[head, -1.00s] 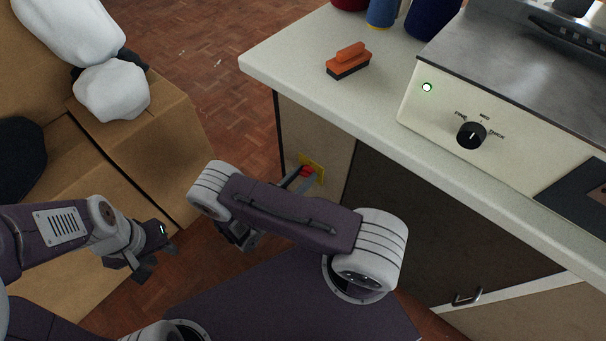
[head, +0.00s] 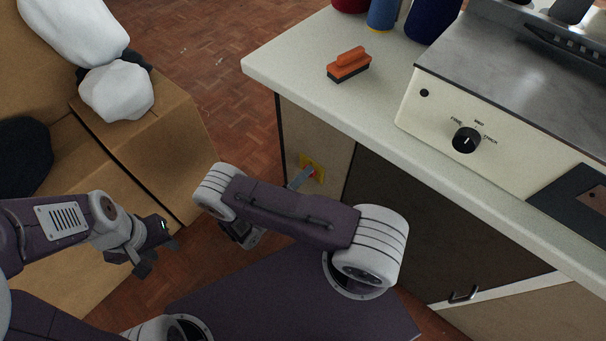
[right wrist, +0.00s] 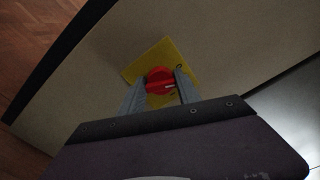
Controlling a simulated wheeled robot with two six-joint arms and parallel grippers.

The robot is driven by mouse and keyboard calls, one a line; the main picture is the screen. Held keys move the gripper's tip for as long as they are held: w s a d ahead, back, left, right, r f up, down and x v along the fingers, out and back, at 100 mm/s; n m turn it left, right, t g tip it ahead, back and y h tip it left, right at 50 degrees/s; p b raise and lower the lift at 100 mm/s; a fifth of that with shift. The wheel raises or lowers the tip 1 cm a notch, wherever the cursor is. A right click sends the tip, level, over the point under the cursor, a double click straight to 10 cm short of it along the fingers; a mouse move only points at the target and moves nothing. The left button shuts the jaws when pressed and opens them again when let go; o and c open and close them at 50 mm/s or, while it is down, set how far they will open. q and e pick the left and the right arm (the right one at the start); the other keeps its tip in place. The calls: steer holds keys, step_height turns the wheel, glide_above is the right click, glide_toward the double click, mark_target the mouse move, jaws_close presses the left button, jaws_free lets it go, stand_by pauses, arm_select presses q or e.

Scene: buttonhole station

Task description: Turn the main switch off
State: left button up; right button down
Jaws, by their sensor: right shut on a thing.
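The main switch is a red rotary knob (right wrist: 158,76) on a yellow plate (right wrist: 138,70), fixed to the beige end panel under the counter. In the head view a little red of the knob (head: 314,174) and the yellow plate (head: 319,164) show beside my finger. My right gripper (right wrist: 159,86) is shut on the knob, one finger on each side. A pale mark on the knob points to the right in the right wrist view. My left gripper (head: 158,256) is open and empty at the lower left, away from the switch.
The machine (head: 440,115) stands on the white counter (head: 300,70); its small front lamp (head: 424,93) is dark. An orange-handled brush (head: 349,65) and spools are on the counter. Cardboard boxes (head: 165,145) stand at the left. A cabinet door (head: 420,220) is beside the panel.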

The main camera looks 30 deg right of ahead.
steer(key=shift+f+n, duration=0.15)
steer(key=shift+n, duration=2.15)
steer(key=c, duration=0.9)
jaws_free()
steer(key=shift+a, duration=0.1)
steer(key=p+v, duration=0.1)
steer(key=v, duration=0.8)
steer(key=shift+p, duration=0.35)
